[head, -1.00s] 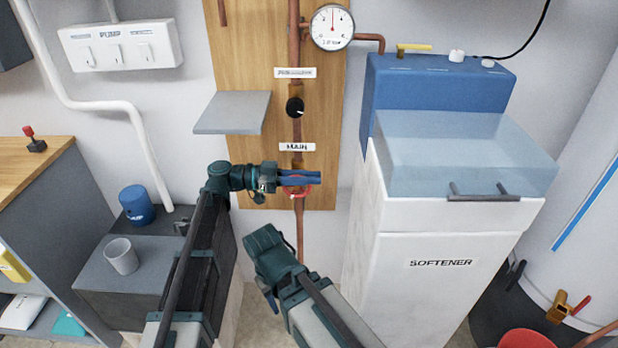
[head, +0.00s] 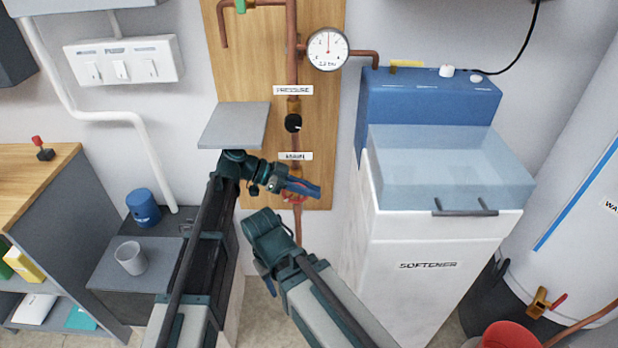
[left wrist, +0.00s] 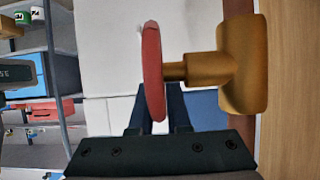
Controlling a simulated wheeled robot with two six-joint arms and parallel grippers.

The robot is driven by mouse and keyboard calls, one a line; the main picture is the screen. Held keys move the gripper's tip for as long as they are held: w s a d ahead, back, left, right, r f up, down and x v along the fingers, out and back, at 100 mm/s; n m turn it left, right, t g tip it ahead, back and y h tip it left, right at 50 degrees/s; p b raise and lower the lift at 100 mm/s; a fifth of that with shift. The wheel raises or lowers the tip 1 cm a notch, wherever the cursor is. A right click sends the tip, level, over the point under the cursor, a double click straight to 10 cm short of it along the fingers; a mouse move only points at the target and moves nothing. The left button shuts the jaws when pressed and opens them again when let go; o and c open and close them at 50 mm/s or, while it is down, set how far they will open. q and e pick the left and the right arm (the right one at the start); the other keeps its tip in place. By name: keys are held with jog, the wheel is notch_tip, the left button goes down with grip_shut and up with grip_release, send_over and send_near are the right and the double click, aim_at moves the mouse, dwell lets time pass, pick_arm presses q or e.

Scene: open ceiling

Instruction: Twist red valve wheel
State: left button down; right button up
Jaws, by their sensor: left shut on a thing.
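The red valve wheel (head: 290,197) sits on the copper pipe below the MAIN label, partly hidden by my left gripper (head: 303,188) in the head view. In the left wrist view, the wheel (left wrist: 152,72) shows edge-on, on a short stem from the brass valve body (left wrist: 242,65). My left gripper (left wrist: 158,118) is shut on the wheel's rim, with a finger on each side of it. In the head view its blue fingers slope down to the right. My right arm is folded low in front; its fingers are mostly hidden behind it.
A wooden backboard (head: 255,60) carries the pipe, a black knob (head: 293,123) and a gauge (head: 328,49). A grey shelf (head: 235,126) juts out just above my left wrist. The white softener cabinet (head: 405,290) stands to the right, and a grey cup (head: 131,258) to the left.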

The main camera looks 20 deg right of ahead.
pick_arm(q)
jog(key=shift+y, duration=0.3)
jog(key=c, duration=0.9)
grip_release()
jog(key=shift+f, duration=0.1)
